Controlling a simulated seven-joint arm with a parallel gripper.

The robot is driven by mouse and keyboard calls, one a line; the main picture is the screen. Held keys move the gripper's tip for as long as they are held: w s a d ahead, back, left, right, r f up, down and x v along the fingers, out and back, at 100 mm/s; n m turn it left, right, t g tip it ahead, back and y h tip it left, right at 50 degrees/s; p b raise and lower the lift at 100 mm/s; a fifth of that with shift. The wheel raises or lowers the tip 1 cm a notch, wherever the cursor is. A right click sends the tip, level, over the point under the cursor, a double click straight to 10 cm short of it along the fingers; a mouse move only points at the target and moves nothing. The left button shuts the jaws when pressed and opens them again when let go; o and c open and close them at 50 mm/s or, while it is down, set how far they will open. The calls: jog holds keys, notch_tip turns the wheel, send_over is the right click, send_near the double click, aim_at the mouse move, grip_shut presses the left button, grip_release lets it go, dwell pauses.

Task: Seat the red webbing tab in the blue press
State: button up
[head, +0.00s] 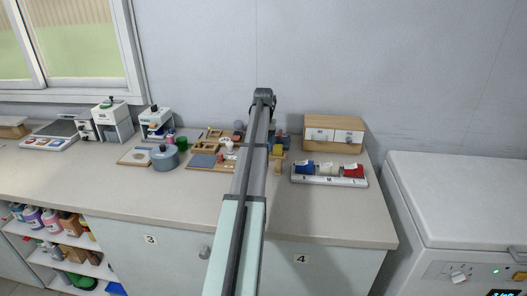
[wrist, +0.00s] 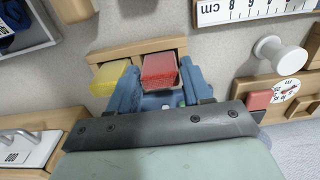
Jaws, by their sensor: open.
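My gripper (wrist: 160,85) is open, with its two blue fingers on either side of a red block with a rough, textured top (wrist: 160,69). I cannot tell whether they touch it. The red block sits in a wooden holder (wrist: 141,48), beside a yellow block (wrist: 115,77). In the head view my arm hides most of this spot. A red roll (head: 353,171) sits at the right end of a white tray. I cannot tell which red thing is the webbing tab. A small white press-like stand (head: 157,120) at the back left has some blue on it; I cannot make out a clearly blue press.
A wooden drawer box (head: 334,133) stands at the back right, behind the white tray (head: 330,181). A blue-grey pot (head: 164,158) stands left of my arm. A white knob (wrist: 282,56) and a ruler (wrist: 250,8) lie near my gripper. The front of the counter is clear.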

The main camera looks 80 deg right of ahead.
jog(key=shift+c, duration=0.2)
jog(key=c, duration=0.6)
jog(key=shift+r, duration=0.15)
notch_tip(320, 180, up, 8)
jog(key=shift+r, duration=0.2)
jog(key=shift+w+r, duration=0.1)
jog(key=shift+r, duration=0.25)
jog(key=shift+w+d+r, duration=0.1)
jog(key=shift+w+r, duration=0.05)
jog(key=w+d+r, duration=0.1)
jog(key=w+d, duration=0.1)
jog(key=d, duration=1.2)
jog(key=shift+w+r, duration=0.2)
jog(key=shift+w, duration=0.1)
jog(key=shift+f, duration=4.75)
